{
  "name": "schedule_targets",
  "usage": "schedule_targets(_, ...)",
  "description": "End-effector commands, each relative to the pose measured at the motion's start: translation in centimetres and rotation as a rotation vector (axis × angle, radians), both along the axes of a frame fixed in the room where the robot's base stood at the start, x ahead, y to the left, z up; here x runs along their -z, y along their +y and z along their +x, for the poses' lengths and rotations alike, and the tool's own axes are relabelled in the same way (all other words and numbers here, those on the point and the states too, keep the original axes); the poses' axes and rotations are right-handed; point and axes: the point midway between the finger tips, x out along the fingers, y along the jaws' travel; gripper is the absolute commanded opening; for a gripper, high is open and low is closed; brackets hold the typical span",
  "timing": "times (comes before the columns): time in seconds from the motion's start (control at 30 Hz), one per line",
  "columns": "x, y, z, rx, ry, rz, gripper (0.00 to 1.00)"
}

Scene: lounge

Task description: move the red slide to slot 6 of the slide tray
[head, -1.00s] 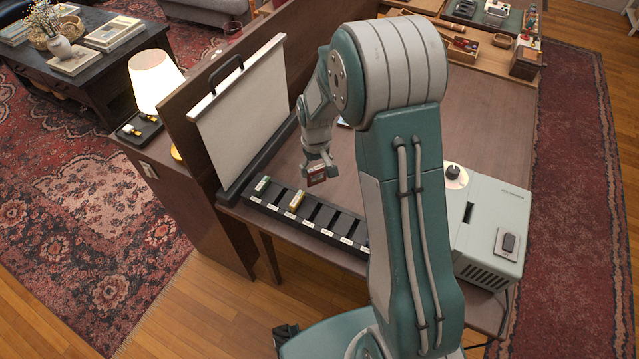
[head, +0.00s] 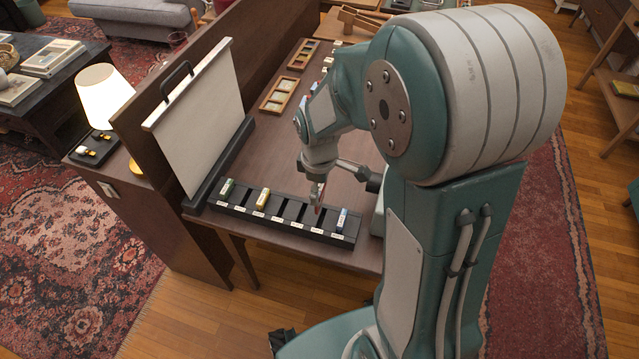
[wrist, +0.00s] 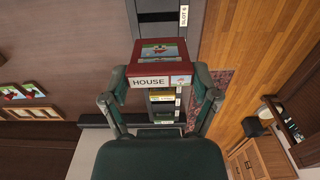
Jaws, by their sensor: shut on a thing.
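My gripper (head: 318,180) is shut on the red slide (wrist: 160,54), which has a "HOUSE" label and a small house picture. In the wrist view the slide sits between both fingertips (wrist: 160,84). In the head view the red slide (head: 319,200) is a thin upright sliver over the right part of the black slide tray (head: 275,223). A "SLOT 6" label (wrist: 184,15) shows just beyond the slide in the wrist view. Whether the slide's lower edge is inside a slot cannot be told.
The tray holds a green slide (head: 228,188) at the left, a yellow slide (head: 264,198) and a blue-white slide (head: 341,219) at the right end. A white screen (head: 200,115) stands left of the tray. Wooden slide frames (head: 279,95) lie farther back on the table.

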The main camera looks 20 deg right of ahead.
Motion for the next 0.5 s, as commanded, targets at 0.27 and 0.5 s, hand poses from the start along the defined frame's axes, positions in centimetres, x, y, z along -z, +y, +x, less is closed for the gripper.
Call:
schedule_targets(0.27, 1.2, -0.2, 0.0, 0.002, 0.001, 0.002, 0.29)
schedule_targets(0.5, 2.3, 0.0, 0.0, 0.002, 0.002, 0.000, 0.29)
